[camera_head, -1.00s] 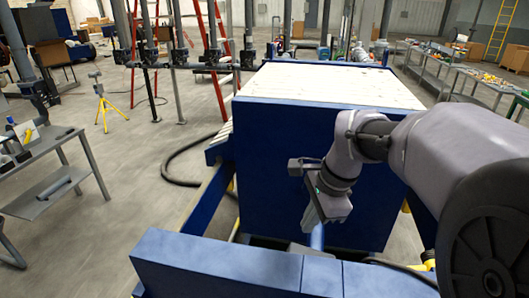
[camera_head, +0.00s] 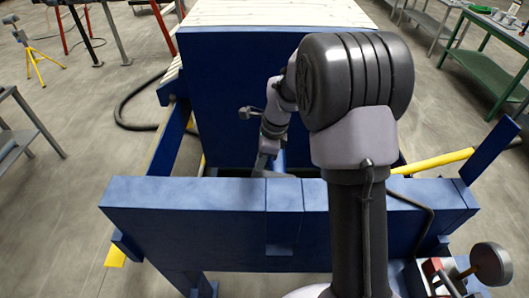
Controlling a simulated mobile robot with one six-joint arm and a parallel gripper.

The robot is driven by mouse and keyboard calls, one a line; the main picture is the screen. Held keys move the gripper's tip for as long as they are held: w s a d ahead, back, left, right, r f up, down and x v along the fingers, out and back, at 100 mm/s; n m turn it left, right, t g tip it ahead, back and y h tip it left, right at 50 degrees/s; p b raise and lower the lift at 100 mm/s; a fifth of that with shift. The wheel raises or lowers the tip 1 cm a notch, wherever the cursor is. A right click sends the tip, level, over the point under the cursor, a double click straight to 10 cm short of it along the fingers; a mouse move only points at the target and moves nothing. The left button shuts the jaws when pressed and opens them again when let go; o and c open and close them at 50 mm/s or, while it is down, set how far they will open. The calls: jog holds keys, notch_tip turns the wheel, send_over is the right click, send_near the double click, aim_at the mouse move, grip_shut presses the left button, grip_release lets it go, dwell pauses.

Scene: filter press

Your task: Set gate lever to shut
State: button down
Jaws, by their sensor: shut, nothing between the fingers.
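My gripper (camera_head: 263,162) points down between the blue front beam and the big blue press plate, left of my arm's upper links. Its fingers look shut and empty, and their tips are partly hidden by the beam's top edge. I cannot pick out the gate lever for certain. A dark round knob on a brass-coloured stem (camera_head: 490,264) sticks out beside a red and grey box at the lower right, well away from my gripper. I cannot tell whether it is part of the gate lever.
The blue front beam (camera_head: 185,205) crosses the view close in front. Behind it stands the blue press plate (camera_head: 222,90) with the pale plate stack (camera_head: 280,12). Yellow rails (camera_head: 435,161) run at the sides.

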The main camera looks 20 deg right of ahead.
jog(key=shift+a+f, duration=0.15)
jog(key=shift+f, duration=0.45)
